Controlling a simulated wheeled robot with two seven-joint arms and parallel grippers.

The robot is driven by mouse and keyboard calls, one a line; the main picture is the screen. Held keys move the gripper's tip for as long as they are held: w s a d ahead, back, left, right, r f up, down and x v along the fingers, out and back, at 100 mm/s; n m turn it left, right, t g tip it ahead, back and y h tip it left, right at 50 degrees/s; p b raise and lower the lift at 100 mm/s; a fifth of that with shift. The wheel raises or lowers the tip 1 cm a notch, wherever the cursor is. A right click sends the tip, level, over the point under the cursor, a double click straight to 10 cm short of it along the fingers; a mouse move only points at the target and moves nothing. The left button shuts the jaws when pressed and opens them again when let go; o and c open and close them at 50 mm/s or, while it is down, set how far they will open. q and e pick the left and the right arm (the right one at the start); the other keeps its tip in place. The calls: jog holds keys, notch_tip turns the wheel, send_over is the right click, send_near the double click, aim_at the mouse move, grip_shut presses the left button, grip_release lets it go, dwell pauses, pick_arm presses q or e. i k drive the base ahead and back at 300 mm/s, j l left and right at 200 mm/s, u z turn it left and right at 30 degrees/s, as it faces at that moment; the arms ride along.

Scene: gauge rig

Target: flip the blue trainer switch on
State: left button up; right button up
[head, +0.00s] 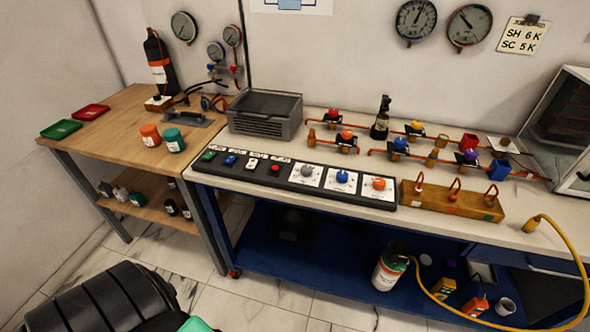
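The trainer panel (322,194) is a long black strip along the front edge of the white workbench. Its left part carries a row of small switches under white labels. The blue switch (230,160) is second from the left, beside a green switch (208,155). I cannot tell from this distance whether the blue switch is on or off. A pale switch (252,164) and a red button (275,169) follow to its right. Neither gripper is in view, and nothing touches the panel.
Grey, blue and orange knobs (342,178) sit further right on the panel. A grey crate (264,115) stands behind the switches. A wooden block (450,201) with copper fittings is at the panel's right. A wooden table (110,130) adjoins at left.

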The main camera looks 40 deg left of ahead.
aim_at(230, 160)
jog(key=u, duration=1.65)
jog(key=i+l+z, duration=0.1)
jog(key=l+z, duration=0.2)
